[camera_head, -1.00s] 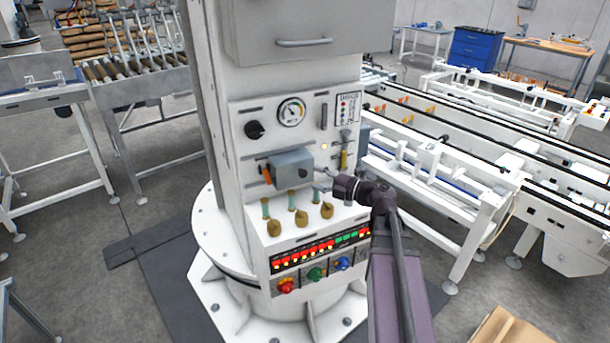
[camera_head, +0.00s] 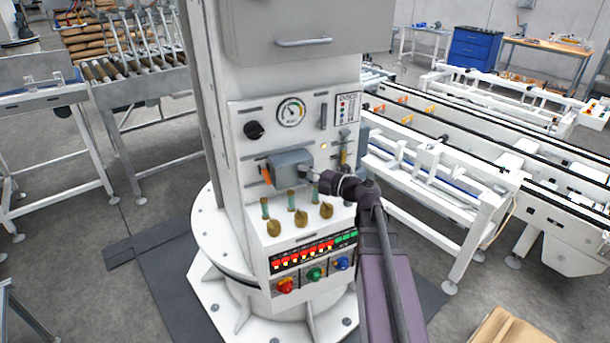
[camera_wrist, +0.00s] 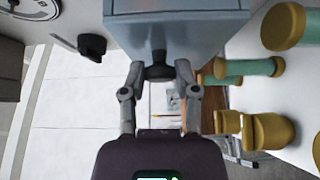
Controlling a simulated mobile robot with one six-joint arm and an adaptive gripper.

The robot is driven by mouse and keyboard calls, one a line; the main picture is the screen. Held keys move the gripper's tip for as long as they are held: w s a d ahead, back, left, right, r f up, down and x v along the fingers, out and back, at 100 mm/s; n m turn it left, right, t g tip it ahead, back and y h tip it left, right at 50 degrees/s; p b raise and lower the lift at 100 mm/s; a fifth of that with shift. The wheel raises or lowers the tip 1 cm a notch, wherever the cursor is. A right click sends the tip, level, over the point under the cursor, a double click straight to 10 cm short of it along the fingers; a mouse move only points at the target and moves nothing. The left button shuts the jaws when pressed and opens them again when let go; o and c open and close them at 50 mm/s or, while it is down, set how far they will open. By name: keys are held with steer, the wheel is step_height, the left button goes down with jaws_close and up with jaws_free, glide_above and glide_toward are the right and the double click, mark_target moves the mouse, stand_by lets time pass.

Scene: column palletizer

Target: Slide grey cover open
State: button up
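The grey cover (camera_head: 291,162) is a box-shaped housing on the front of the white column panel. An orange part shows at its left end in the head view. In the wrist view, the cover (camera_wrist: 180,30) fills the top middle, with a dark knob (camera_wrist: 159,71) on its near face. My gripper (camera_wrist: 159,74) is open, with one finger on each side of the knob. Narrow gaps seem to remain between fingers and knob. In the head view, my gripper (camera_head: 312,174) is at the cover's right end and hides the knob.
Green-and-brass valve handles (camera_head: 301,217) stand on the ledge just below the cover. A black dial (camera_head: 254,130) and a gauge (camera_head: 291,112) sit above it. Coloured knobs (camera_head: 314,274) and a row of lit indicators line the lower panel. White conveyors (camera_head: 470,190) stand at right.

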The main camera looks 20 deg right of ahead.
jaws_close()
steer(key=d, duration=0.3)
steer(key=shift+w+d, duration=0.25)
steer(key=shift+w, duration=0.05)
steer(key=o, duration=0.8)
jaws_free()
steer(key=shift+s, duration=0.15)
steer(key=v, duration=1.2)
